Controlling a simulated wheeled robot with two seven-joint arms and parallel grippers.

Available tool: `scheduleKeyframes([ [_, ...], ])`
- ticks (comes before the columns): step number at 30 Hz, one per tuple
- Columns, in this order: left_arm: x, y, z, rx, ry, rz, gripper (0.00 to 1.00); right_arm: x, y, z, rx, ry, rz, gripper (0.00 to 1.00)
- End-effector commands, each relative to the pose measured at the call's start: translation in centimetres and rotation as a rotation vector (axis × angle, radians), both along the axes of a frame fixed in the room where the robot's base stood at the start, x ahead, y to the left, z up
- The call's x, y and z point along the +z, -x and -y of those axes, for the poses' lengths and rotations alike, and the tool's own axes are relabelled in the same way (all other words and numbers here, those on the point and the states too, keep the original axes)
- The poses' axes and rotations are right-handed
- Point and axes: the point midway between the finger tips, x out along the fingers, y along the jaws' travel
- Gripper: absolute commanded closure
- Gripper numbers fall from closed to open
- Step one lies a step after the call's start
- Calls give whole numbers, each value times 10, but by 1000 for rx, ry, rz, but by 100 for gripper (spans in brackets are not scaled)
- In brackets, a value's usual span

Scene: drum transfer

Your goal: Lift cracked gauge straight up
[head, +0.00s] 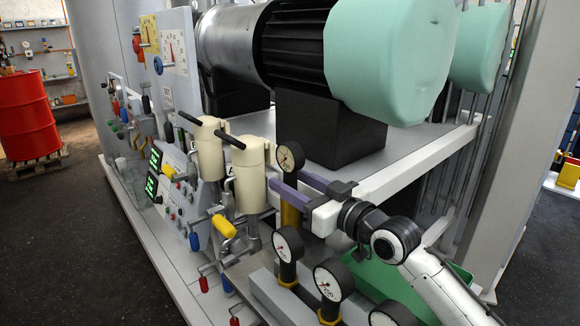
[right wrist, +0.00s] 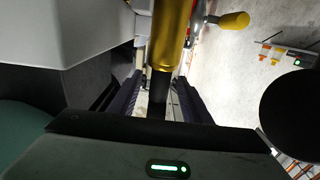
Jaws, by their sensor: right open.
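A round dial gauge (head: 290,156) with a black rim stands upright above a gold post (head: 291,216) in the head view. I cannot make out a crack in its glass. My right gripper (head: 287,185) reaches in from the right, its purple fingers level just below the dial. My left gripper is not in view.
More gauges (head: 288,245) (head: 333,280) stand on a grey block in front. Two cream cylinders (head: 252,175) with black handles stand close left. A white ledge (head: 420,160) and a motor with a mint cover (head: 385,60) are behind. A green bin (head: 375,275) sits below my arm.

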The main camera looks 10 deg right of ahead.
Motion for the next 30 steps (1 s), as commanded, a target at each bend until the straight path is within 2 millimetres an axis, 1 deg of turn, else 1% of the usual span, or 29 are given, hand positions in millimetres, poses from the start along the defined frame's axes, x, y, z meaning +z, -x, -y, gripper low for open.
scheduleKeyframes([
  [3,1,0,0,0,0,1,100,0,-8,-6,0,-1,-1,56],
  [10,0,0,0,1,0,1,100,-1,-9,-6,0,-1,-1,56],
  [11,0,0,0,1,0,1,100,-1,-9,-6,0,-1,-1,59],
  [18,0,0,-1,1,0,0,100,-1,-9,-6,-1,-1,-1,100],
  [26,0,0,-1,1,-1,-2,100,2,-9,-6,-1,-2,3,100],
  [29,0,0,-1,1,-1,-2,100,7,-9,-6,0,-2,6,100],
  [30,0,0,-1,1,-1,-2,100,13,-9,-6,0,-2,7,100],
])
